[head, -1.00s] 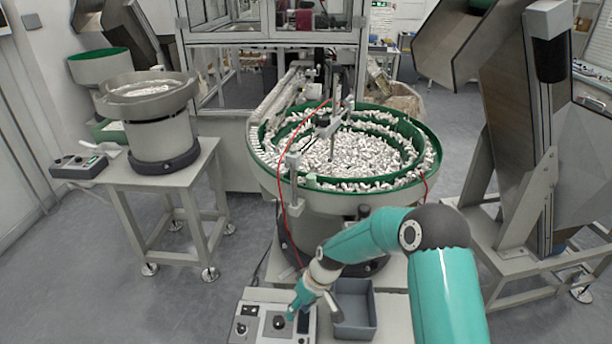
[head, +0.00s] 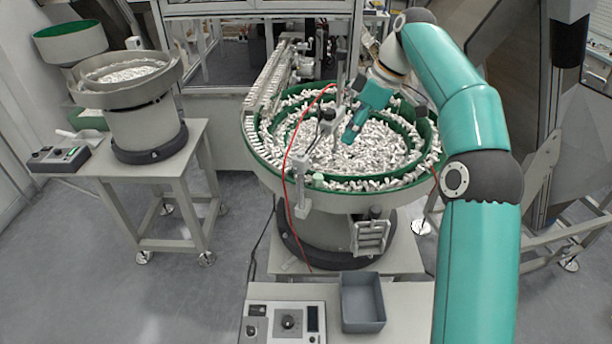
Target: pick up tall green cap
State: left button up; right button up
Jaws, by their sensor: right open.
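A small pale green piece (head: 318,178), which looks like the tall green cap, sits at the front of the large green-lined bowl (head: 290,188), among the white caps on its outer track. It is too small for me to make out its shape. My right gripper (head: 349,136) is over the middle of the bowl, pointing down and left, above the heap of white caps (head: 375,155). It is open and looks empty. It is apart from the pale green piece, farther back and to the right. My left gripper is not in view.
A post with a clamp (head: 303,195) and a red cable stand at the bowl's front left. A grey bin (head: 362,303) and a control box (head: 284,322) are in front of the bowl. A smaller bowl feeder (head: 140,110) stands on a table at left.

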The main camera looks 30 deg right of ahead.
jog(key=b, duration=0.2)
send_over(319, 176)
jog(key=s+d, duration=0.2)
jog(key=f, duration=1)
jog(key=shift+a, duration=0.25)
jog(key=shift+p+x, duration=0.65)
jog(key=shift+x, duration=1.95)
jog(key=shift+w, duration=0.2)
jog(key=c, duration=0.5)
